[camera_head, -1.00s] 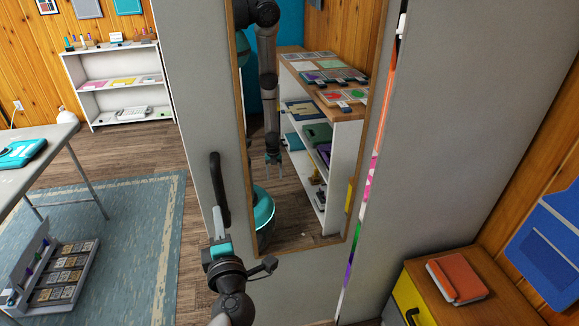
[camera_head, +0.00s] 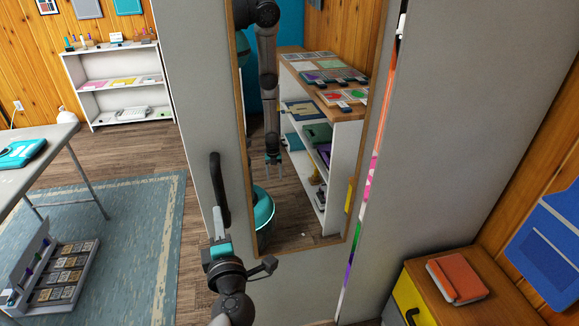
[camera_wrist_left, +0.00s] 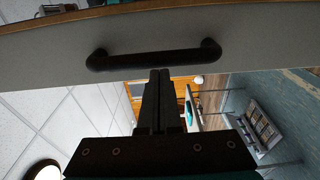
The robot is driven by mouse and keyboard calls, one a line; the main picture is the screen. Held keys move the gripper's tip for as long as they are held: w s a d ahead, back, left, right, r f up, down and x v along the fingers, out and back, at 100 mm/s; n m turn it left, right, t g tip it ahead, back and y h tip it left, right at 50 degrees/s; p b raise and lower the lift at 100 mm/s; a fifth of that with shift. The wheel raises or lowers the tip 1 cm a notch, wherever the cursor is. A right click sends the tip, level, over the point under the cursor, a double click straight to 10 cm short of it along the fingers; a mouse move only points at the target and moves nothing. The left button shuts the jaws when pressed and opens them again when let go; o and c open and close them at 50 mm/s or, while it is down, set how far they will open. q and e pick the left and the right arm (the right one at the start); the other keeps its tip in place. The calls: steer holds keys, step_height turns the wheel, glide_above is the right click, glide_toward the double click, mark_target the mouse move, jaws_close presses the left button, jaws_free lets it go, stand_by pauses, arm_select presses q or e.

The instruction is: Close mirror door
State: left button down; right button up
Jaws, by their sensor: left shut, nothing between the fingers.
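The mirror door (camera_head: 355,265) is a tall grey panel with a wood-framed mirror (camera_head: 300,215) set in it. A narrow gap along its right side shows bright colours inside. Its black handle (camera_head: 219,188) is at the door's left side, and the handle also shows across the top of the left wrist view (camera_wrist_left: 155,56). My left gripper (camera_head: 216,222) is shut and empty, close below the handle in the head view. In the left wrist view the closed fingers (camera_wrist_left: 160,80) point at the handle; I cannot tell if they touch. My right gripper is not seen directly.
A grey table (camera_head: 60,135) stands at the left above a blue rug (camera_head: 130,220) with a rack (camera_head: 60,275) on it. A white shelf (camera_head: 118,88) is at the back left. A wooden cabinet (camera_head: 490,255) with an orange notebook (camera_head: 457,278) stands at the right.

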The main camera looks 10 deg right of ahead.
mark_target(215, 201)
arm_select(q)
steer(key=shift+w, duration=0.15)
stand_by(0.4)
steer(key=shift+w+a+b, duration=0.15)
steer(key=shift+w+a, duration=0.05)
steer(key=shift+w, duration=0.7)
steer(key=shift+w+a+b, duration=0.1)
steer(key=shift+w+a, duration=0.1)
steer(key=shift+w, duration=0.65)
steer(key=shift+w+a+b, duration=0.15)
steer(key=shift+w+a, duration=0.05)
steer(key=shift+w, duration=0.7)
steer(key=shift+w, duration=0.1)
steer(key=shift+w+a+b, duration=0.15)
steer(key=shift+w+b, duration=0.2)
steer(key=shift+w, duration=0.6)
steer(key=shift+w+a+b, duration=0.1)
steer(key=shift+w+b, duration=0.25)
steer(key=shift+w, duration=0.6)
steer(key=shift+w+b, duration=1.1)
steer(key=shift+w, duration=0.95)
